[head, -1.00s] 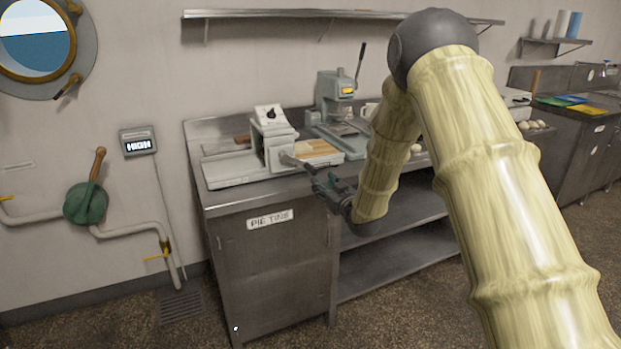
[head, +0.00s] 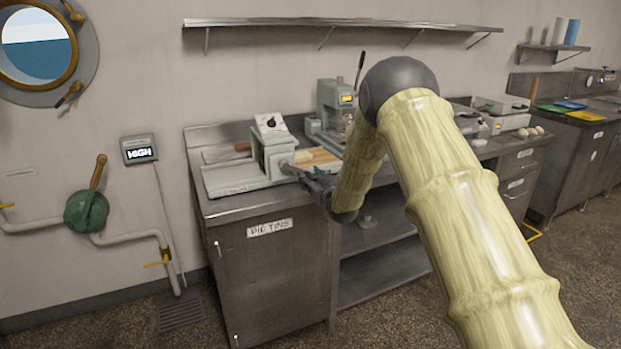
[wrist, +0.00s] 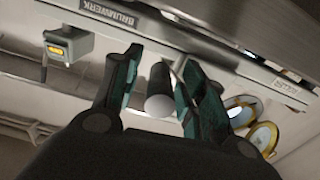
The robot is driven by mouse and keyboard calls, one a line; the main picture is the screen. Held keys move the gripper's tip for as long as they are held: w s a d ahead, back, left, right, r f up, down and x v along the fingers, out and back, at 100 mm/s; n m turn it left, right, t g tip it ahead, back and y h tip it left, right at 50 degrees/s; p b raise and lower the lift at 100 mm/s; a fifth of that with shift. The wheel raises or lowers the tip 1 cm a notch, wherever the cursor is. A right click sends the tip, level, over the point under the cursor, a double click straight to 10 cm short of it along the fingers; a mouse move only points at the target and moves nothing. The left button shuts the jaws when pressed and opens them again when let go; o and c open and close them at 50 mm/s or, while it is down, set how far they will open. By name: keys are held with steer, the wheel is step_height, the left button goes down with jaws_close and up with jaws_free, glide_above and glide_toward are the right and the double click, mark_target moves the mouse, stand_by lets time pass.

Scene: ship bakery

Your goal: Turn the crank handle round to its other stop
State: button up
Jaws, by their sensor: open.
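A grey-green bench machine (head: 272,150) with a dial on top stands on the steel counter. A dark, round-ended handle grip (wrist: 158,92), which looks like the crank handle, lies between the fingers in the wrist view, its pale end towards the camera. My gripper (head: 308,180) is beside the machine's right front side, above the counter's front edge. Its green-lined fingers also show in the wrist view (wrist: 160,62), open on either side of the grip, with gaps visible. The crank's arm is mostly hidden, and I cannot tell which stop it is at.
A press (head: 335,105) with an upright lever stands behind on the counter (head: 235,208). A wooden-handled green wall device (head: 86,208) and a display reading HIGH (head: 139,149) are at left. A wall shelf (head: 290,22) runs above. The floor in front is clear.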

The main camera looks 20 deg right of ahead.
jaws_close()
steer(key=shift+r, duration=0.1)
stand_by(0.4)
